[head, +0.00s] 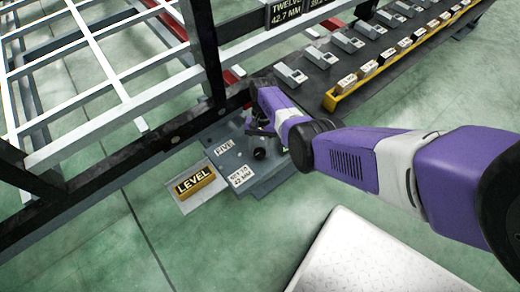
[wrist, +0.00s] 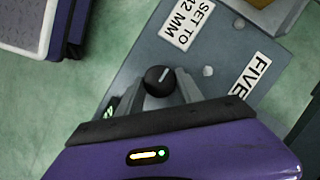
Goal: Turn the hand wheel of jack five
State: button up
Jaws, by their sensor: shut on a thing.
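Jack five's grey base plate (head: 258,180) lies on the floor beside the dark frame rail. It bears a FIVE label (head: 224,146) and a label reading SET TO 42 MM (head: 241,177). The hand wheel (wrist: 158,76) is a small black knob with a white pointer mark; it also shows in the head view (head: 260,154). My gripper (wrist: 164,92) is shut on the hand wheel, with a grey finger on either side of it. In the head view my gripper (head: 262,136) is largely hidden by my wrist. A green-lit display (wrist: 111,107) is partly covered by my gripper.
A yellow LEVEL block (head: 194,183) sits on a plate left of the jack. The trailer's dark rail (head: 140,143) and white lattice (head: 100,50) stand close behind. A dark bench (head: 345,75) with several grey blocks is at upper right.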

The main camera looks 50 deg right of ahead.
jog(key=o, duration=1.3)
jog(key=shift+o, duration=0.2)
jog(key=p+v, duration=0.3)
jog(key=v, duration=0.4)
jog(key=shift+r, duration=0.3)
jog(key=shift+d, duration=0.1)
